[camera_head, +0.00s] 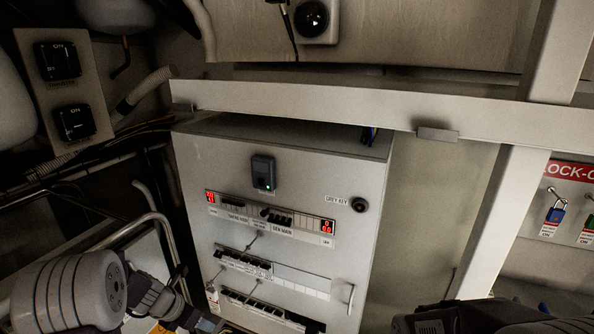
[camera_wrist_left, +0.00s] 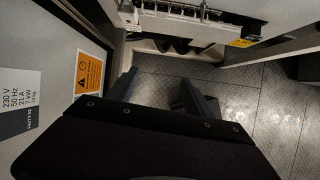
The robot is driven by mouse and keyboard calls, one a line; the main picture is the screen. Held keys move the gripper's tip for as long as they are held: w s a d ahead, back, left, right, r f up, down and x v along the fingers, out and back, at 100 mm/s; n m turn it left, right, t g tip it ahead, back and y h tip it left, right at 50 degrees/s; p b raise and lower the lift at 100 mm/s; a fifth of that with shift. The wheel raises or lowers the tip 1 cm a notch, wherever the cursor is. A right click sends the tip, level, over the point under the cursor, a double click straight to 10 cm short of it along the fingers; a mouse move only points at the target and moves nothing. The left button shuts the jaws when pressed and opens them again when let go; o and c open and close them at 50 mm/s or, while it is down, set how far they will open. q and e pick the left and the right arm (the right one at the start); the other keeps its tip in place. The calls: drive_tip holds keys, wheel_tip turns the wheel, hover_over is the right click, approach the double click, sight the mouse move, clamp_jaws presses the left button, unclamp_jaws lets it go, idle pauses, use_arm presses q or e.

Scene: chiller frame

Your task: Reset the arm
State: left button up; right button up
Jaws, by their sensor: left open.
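My left arm (camera_head: 70,292) comes in at the lower left of the head view, in front of the cabinet's lower left side. The left gripper shows in the left wrist view (camera_wrist_left: 160,80), its two dark fingers apart with nothing between them, above a grey tread-plate floor (camera_wrist_left: 230,100). Part of my right arm (camera_head: 480,318) shows at the bottom right of the head view; its gripper is out of frame.
A grey electrical cabinet (camera_head: 230,165) with rows of breakers (camera_head: 270,215) stands in the middle. A white beam (camera_head: 300,103) crosses above it. Two ON switches (camera_head: 58,60) are at the upper left. A lock-out board (camera_head: 577,170) with padlocks hangs at the right.

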use_arm(q)
drive_tip(key=s+d+r+m+g, duration=0.1)
drive_tip(key=s+d+r+m, duration=0.3)
drive_tip(key=s+d+m, duration=0.5)
drive_tip(key=s+f+m+g+y, duration=0.1)
drive_tip(key=s+m, duration=0.7)
drive_tip(key=m, duration=1.3)
drive_tip(key=shift+f+g+y, duration=0.4)
drive_tip(key=shift+f+g, duration=0.25)
drive_tip(key=shift+g, duration=0.05)
drive_tip(key=shift+s, duration=0.1)
